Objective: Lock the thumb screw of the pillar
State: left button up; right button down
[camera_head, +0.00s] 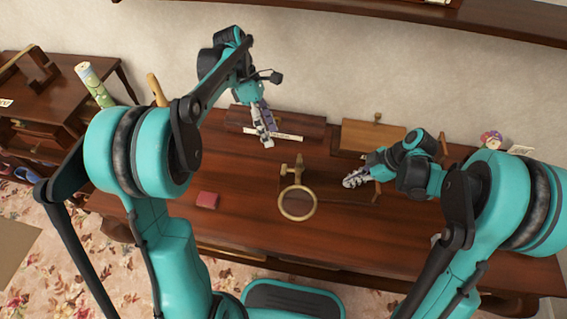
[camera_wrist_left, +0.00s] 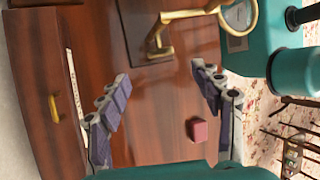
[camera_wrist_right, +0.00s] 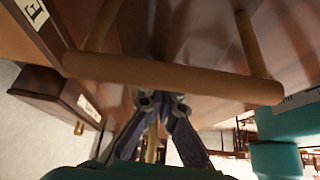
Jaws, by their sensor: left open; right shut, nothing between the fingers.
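The brass pillar (camera_head: 291,168) stands on the table with a round magnifier ring (camera_head: 297,203) in front of it. The pillar (camera_wrist_left: 158,42) and the ring (camera_wrist_left: 240,16) also show in the left wrist view. The thumb screw is too small to make out surely. My left gripper (camera_head: 266,140) is open and empty, above the table to the back left of the pillar; its spread fingers (camera_wrist_left: 162,77) show in the left wrist view. My right gripper (camera_head: 349,181) is shut and empty, to the right of the pillar, apart from it. Its fingertips (camera_wrist_right: 160,100) meet behind a wooden bar.
The wooden bar (camera_wrist_right: 170,78) crosses close before my right wrist camera. A small red box (camera_head: 207,200) lies on the table (camera_head: 240,225) left of the ring. Wooden boxes (camera_head: 370,136) stand along the back. The front middle of the table is clear.

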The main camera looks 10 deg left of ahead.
aim_at(286, 168)
pick_arm(q)
jog(key=x, duration=1.1)
jog(key=shift+f, duration=0.25)
jog(key=shift+s+d, duration=0.1)
jog(key=c, duration=1.2)
